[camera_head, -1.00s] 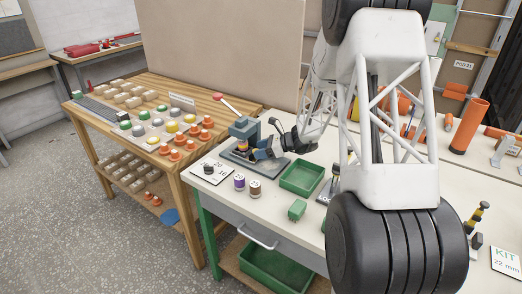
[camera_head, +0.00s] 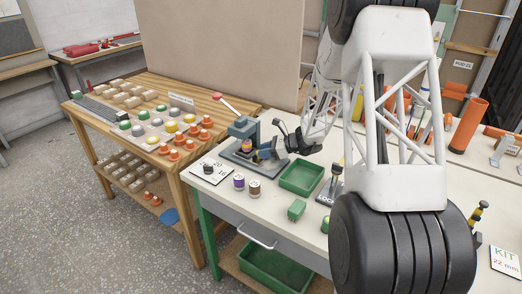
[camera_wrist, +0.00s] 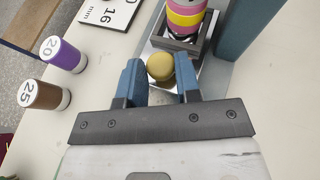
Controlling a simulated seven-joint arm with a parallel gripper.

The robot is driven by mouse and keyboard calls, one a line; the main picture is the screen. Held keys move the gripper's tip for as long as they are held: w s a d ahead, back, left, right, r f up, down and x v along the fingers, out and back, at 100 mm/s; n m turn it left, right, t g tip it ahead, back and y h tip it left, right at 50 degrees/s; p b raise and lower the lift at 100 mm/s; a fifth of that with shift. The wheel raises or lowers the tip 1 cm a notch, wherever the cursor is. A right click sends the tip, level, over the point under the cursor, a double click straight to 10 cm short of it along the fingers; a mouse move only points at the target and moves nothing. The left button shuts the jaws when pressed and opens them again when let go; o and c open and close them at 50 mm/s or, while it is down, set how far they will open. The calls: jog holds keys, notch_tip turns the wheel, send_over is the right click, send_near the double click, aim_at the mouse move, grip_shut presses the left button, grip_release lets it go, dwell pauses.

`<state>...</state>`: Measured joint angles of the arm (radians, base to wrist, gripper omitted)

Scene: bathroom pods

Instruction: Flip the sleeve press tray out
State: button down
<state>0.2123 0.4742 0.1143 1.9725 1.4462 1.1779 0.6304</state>
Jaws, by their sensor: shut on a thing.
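The sleeve press (camera_head: 243,128) stands on the white bench, grey-blue with a red-tipped lever at its top. In the wrist view a stack of yellow, pink and dark rings (camera_wrist: 187,17) sits upright in a grey square holder on the press tray (camera_wrist: 181,68), a pale metal plate. A round yellow knob (camera_wrist: 160,67) is at the tray's near end. My gripper (camera_head: 265,154) is beside the press on its right. Its blue fingers (camera_wrist: 159,76) are on either side of the yellow knob, shut on it. The finger contact is partly hidden.
Purple (camera_wrist: 60,53) and brown (camera_wrist: 42,95) spools marked 20 and 25 stand left of my gripper. A number card (camera_wrist: 108,12) lies beyond them. A green bin (camera_head: 302,178) and small green block (camera_head: 297,209) are on the bench near the press.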

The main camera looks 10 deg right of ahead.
jog(key=shift+s+d, duration=0.8)
jog(key=c, duration=0.8)
grip_release()
jog(key=shift+d+r, duration=0.1)
jog(key=shift+v, duration=3.8)
